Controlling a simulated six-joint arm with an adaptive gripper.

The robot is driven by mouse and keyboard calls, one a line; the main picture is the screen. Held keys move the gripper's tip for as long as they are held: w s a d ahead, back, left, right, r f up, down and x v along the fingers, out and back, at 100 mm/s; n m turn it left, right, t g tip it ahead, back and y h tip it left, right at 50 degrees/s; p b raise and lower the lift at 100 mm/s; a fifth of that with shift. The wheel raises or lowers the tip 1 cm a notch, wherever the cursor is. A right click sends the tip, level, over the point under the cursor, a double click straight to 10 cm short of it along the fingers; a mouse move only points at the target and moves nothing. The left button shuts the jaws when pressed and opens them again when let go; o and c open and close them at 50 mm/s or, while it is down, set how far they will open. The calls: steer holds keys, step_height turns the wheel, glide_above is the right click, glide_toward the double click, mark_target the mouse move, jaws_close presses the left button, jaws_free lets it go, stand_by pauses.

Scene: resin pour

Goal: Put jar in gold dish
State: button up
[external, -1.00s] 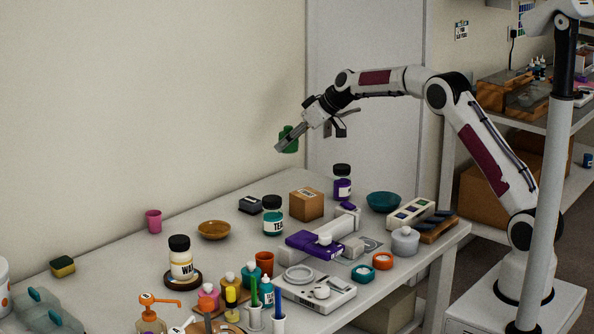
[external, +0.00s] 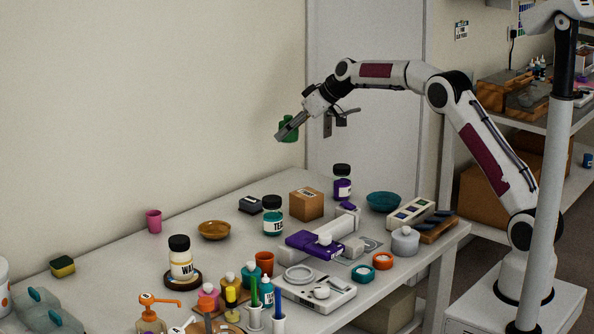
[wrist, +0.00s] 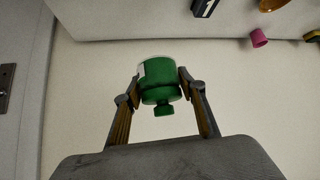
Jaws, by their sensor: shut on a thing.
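A green jar (external: 289,127) is held high above the back of the table, near the wall. My gripper (external: 283,131) is shut on it. In the wrist view the jar (wrist: 158,78) sits between both fingertips of my gripper (wrist: 159,82), with a narrower green knob or cap end pointing toward the palm and a pale label edge at its left. The gold dish (external: 214,230) rests on the table, lower and to the left of the jar in the external view. It looks empty. Part of the dish (wrist: 273,4) shows at the wrist view's top edge.
A pink cup (external: 154,221) stands left of the dish. A dark box (external: 252,204), a teal-labelled jar (external: 272,217) and a cardboard box (external: 306,204) stand to its right. A black-lidded jar (external: 180,260) stands in front. Table around the dish's back is clear.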

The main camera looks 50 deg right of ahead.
steer(key=shift+a, duration=0.1)
steer(key=a+n+y, duration=0.1)
steer(key=a+n, duration=0.1)
steer(key=a, duration=1.1)
glide_above(215, 232)
steer(key=s+a, duration=0.1)
steer(key=s, duration=0.3)
steer(key=shift+m, duration=0.4)
step_height(215, 232, down, 4)
steer(key=shift+f, duration=0.25)
steer(key=shift+f, duration=2.5)
steer(key=shift+f, duration=2.5)
